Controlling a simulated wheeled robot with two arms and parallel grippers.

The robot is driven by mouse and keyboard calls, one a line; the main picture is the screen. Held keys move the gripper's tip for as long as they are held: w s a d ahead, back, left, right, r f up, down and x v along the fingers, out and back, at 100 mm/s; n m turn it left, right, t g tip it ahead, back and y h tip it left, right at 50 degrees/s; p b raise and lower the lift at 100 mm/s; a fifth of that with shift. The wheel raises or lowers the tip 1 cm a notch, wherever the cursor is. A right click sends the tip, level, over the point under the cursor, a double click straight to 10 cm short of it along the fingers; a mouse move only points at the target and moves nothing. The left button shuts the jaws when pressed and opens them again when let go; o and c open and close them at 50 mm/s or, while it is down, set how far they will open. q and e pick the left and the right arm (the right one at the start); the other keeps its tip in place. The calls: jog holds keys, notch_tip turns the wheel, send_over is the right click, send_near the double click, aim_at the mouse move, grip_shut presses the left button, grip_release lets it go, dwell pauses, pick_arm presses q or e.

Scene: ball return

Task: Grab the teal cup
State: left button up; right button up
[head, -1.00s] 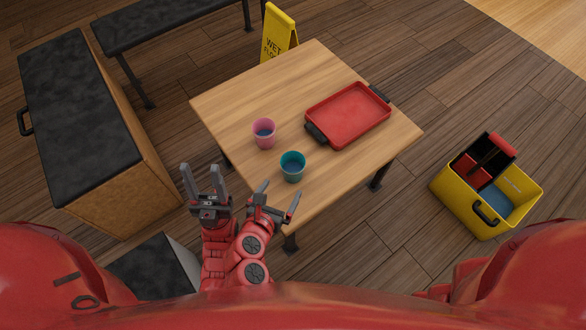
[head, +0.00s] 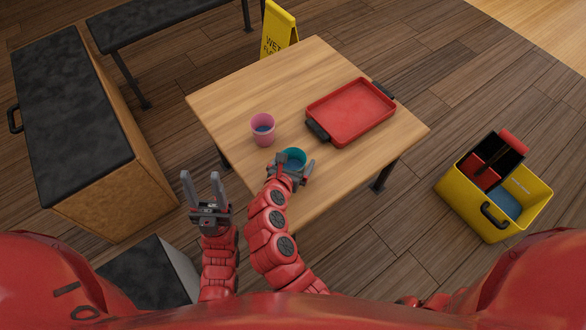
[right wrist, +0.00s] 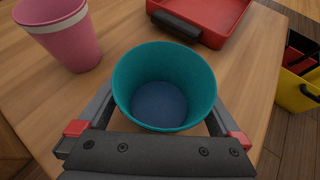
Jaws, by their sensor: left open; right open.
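The teal cup (head: 293,156) stands upright on the wooden table, partly hidden by my right gripper in the head view. In the right wrist view the teal cup (right wrist: 165,88) is close in front of the camera, with a blue inside bottom. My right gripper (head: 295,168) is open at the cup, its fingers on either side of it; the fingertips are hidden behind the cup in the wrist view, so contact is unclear. My left gripper (head: 203,188) is open and empty, off the table's left front edge.
A pink cup (head: 263,130) stands left of the teal cup. A red tray (head: 350,111) with dark handles lies to the right on the table (head: 240,95). A yellow bucket (head: 480,212) is on the floor at right. A dark-topped cabinet (head: 75,110) stands at left.

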jog(key=shift+w+d, duration=0.1)
jog(key=shift+w, duration=0.1)
jog(key=c, duration=1.2)
jog(key=shift+c, duration=0.2)
